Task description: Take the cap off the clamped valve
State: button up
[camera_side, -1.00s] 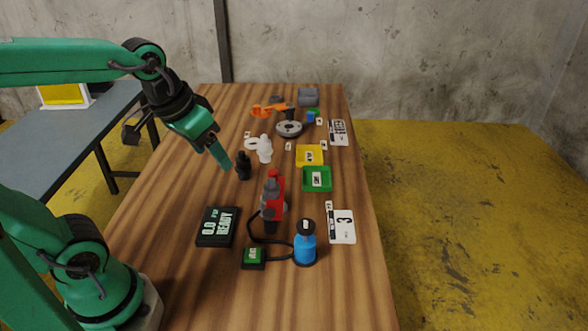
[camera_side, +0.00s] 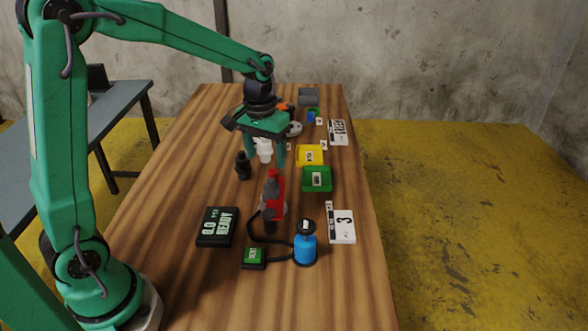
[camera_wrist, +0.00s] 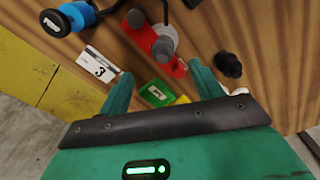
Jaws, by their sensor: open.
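The red clamp (camera_side: 280,186) stands mid-table with a grey valve (camera_side: 272,208) held at it. A grey knob-like top, which looks like the cap, shows on the valve. In the wrist view the red clamp (camera_wrist: 178,68) lies just beyond my fingers, with the grey valve (camera_wrist: 166,33) and rounded grey knobs on it; I cannot tell for sure which knob is the cap. My gripper (camera_side: 266,160) is open and empty, pointing down, above and a little behind the clamp. In the wrist view my gripper (camera_wrist: 160,75) has its two fingers spread, the clamp between and beyond them.
A black fitting (camera_side: 243,166) and a white one (camera_side: 264,150) stand close by my fingers. Green (camera_side: 317,187) and yellow (camera_side: 301,157) trays lie right of the clamp.

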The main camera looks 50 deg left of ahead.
aim_at(271, 180)
jog(key=shift+w+a+f+g, duration=0.15)
jog(key=shift+w+f, duration=0.3)
jog(key=shift+f, duration=0.2)
jog(key=shift+w+a+f+g, duration=0.15)
jog(key=shift+w+f, duration=0.25)
jog(key=shift+f, duration=0.2)
jog(key=shift+f, duration=0.1)
jog(key=shift+f, duration=1.2)
jog(key=shift+f, duration=0.1)
jog(key=shift+f, duration=2.5)
jog(key=shift+c, duration=0.3)
jog(key=c, duration=1)
